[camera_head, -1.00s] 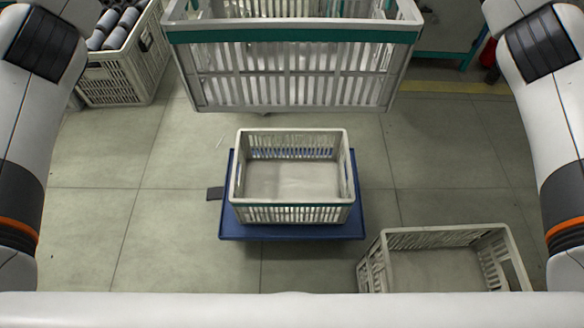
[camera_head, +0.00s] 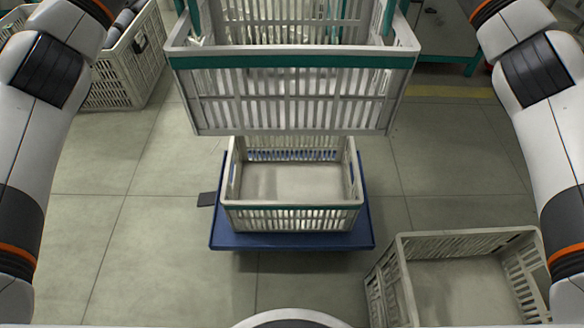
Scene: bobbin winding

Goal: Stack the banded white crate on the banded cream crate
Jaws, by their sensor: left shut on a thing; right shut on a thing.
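The banded white crate (camera_head: 292,98), slatted with a teal band under its rim, hangs upright and level in the upper middle of the view. The banded cream crate (camera_head: 291,220), smaller in view and with a thin teal band, stands empty and upright on a blue platform (camera_head: 292,241). The white crate's lower edge covers the far rim of the cream crate in the picture; the two look apart in height. My arms reach up both sides and leave the view at the top, so both grippers and their hold are out of sight.
Another empty pale crate (camera_head: 398,290) stands on the floor at the lower right, close to the platform. A crate of dark and grey rolls (camera_head: 118,78) is at the upper left. Teal-framed furniture (camera_head: 445,57) stands at the upper right.

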